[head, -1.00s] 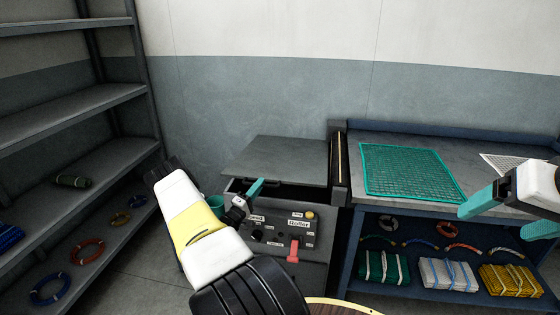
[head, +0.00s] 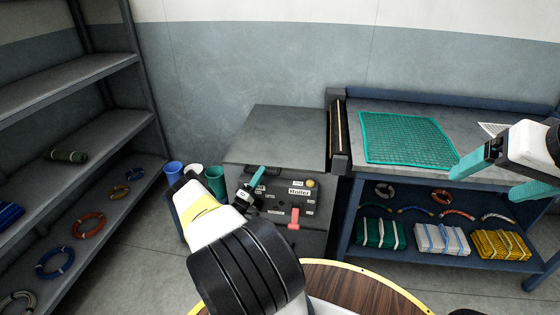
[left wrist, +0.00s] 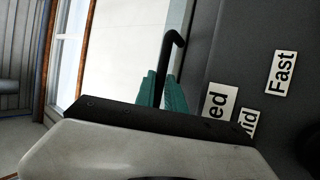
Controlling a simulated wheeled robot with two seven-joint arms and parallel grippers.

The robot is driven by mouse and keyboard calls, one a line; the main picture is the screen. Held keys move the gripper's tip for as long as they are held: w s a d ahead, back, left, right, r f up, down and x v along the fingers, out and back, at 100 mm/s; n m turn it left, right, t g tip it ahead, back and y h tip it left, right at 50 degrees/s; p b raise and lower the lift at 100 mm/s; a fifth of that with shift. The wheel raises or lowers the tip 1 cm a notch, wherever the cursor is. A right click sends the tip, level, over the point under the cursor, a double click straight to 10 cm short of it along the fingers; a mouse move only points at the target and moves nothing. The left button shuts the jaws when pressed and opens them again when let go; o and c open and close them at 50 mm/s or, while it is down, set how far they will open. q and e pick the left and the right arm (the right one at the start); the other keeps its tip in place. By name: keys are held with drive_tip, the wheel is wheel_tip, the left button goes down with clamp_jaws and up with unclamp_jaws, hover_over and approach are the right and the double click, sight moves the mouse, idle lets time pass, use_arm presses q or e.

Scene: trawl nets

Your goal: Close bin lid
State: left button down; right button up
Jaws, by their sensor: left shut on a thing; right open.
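The bin lid (head: 280,138) is a flat grey panel on top of the dark machine in the head view. It lies level, and no dark gap shows under its front edge. My left gripper (head: 254,182) is at the machine's front panel, just below the lid's front edge. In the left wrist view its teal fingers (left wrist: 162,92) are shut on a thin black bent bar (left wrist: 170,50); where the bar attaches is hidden. My right gripper (head: 500,178) is open and empty in front of the workbench at the right.
The control panel (head: 285,198) carries labels, a yellow knob (head: 310,183) and a red lever (head: 294,217). A blue workbench (head: 440,187) with a green net (head: 408,138) stands right. Shelves (head: 75,85) stand left, cups (head: 215,178) beside the machine. A round wooden table (head: 355,288) is in front.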

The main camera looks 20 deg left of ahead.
use_arm(q)
drive_tip(key=shift+f, duration=0.55)
drive_tip(key=c, duration=1.5)
unclamp_jaws()
drive_tip(key=shift+f, duration=0.15)
drive_tip(key=shift+o, duration=0.2)
drive_tip(key=v, duration=0.7)
drive_tip(key=shift+s, duration=0.35)
drive_tip(key=shift+s+a, duration=0.1)
